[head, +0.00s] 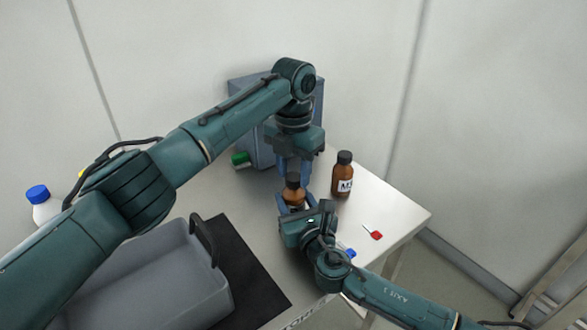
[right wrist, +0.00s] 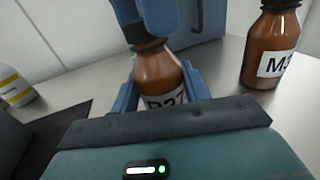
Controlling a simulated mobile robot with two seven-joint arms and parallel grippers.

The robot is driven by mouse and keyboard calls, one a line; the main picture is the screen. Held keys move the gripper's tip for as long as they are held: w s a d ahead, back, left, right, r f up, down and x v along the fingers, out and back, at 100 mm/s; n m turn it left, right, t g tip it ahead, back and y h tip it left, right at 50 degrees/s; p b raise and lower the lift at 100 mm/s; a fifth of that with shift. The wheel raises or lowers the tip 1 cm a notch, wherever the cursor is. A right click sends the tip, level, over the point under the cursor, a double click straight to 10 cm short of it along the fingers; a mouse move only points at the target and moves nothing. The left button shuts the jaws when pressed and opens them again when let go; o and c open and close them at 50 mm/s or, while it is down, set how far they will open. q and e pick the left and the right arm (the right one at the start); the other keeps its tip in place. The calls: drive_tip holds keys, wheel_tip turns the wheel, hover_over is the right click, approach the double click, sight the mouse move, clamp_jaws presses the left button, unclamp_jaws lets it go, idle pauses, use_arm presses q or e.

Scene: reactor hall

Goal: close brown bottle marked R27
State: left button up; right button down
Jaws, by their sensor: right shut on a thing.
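The brown bottle marked R27 (right wrist: 158,76) stands upright in the head view and looks tilted in the right wrist view. My right gripper (right wrist: 160,95) is shut on its body, one blue finger on each side. A black cap (head: 293,177) sits at the bottle's neck; I cannot tell if it is screwed tight. My left gripper (head: 293,166) points down from above, its fingers at the cap. Whether they grip it is unclear. The bottle's lower part is hidden by my right gripper.
A second brown bottle (head: 343,175), black-capped and marked M-something, stands close at the right. A red-ended item (head: 375,235) lies near the table's right edge. A grey bin (head: 150,275), a grey box (head: 255,140), a green item (head: 240,159) and a blue-capped white bottle (head: 42,205) stand around.

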use_arm(q)
drive_tip(key=shift+o, duration=1)
drive_tip(key=shift+r, duration=0.1)
wheel_tip(320, 180, up, 4)
drive_tip(key=shift+r, duration=0.15)
drive_tip(key=shift+c, duration=0.3)
